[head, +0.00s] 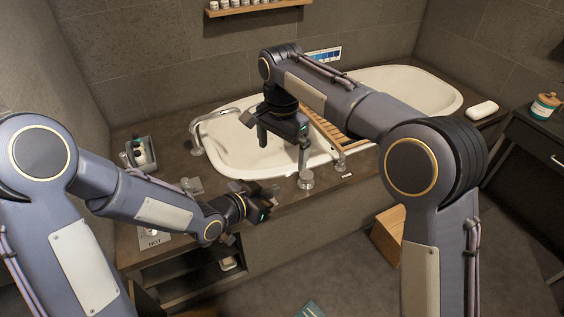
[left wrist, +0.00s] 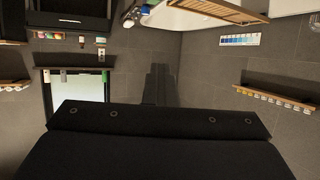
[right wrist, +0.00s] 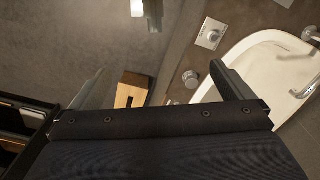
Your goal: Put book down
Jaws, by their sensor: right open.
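A flat teal item (head: 310,310), which may be the book, lies low at the bottom edge of the head view. It is cut off by the frame, so I cannot be sure what it is. My right gripper (head: 283,148) is open and empty above the front rim of the bathtub; its spread fingers also show in the right wrist view (right wrist: 163,90). My left gripper (head: 268,203) is over the front edge of the counter. Its fingers are together in the left wrist view (left wrist: 160,84), with nothing seen between them. Neither gripper holds a book.
The white tub (head: 240,150) is set in a dark counter (head: 160,213), with a wooden rack (head: 335,130) across it. A faucet (head: 197,135) and toiletry caddy (head: 140,152) stand left. A wooden stool or box (head: 388,235) stands on the floor. Soap (head: 482,109) lies right.

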